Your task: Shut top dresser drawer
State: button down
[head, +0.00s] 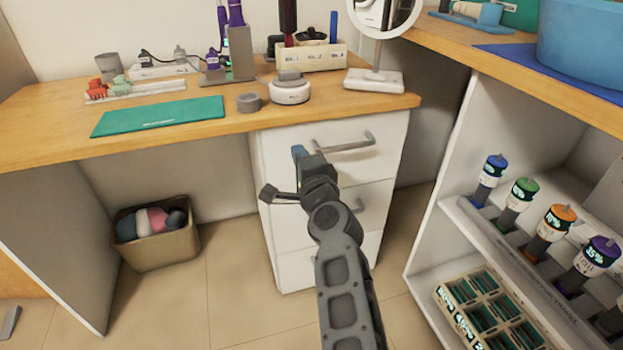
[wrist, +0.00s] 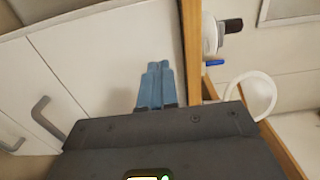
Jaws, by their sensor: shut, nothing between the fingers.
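The white dresser under the desk has three stacked drawers. The top drawer (head: 280,150) has a grey bar handle (head: 345,143). Its front sits close under the desktop and no interior shows; I cannot tell whether a small gap remains. My gripper (head: 299,152) is in front of the left part of the top drawer, left of the handle. Its blue fingertips (wrist: 157,85) are together and empty, pointing at the white front in the wrist view. Whether they touch it is unclear. Another drawer handle (wrist: 45,115) shows at the left there.
The wooden desktop (head: 60,125) above holds a green mat (head: 160,116), a round white device (head: 289,92) and a mirror stand (head: 373,80). A bin (head: 160,248) stands at left. A white shelf cart (head: 450,215) with bottles is at right. Floor between is clear.

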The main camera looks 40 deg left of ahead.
jog(key=p+v, duration=0.2)
jog(key=v, duration=0.6)
jog(key=shift+s+d+p, duration=0.15)
jog(key=shift+d+p, duration=0.15)
jog(key=shift+p, duration=0.1)
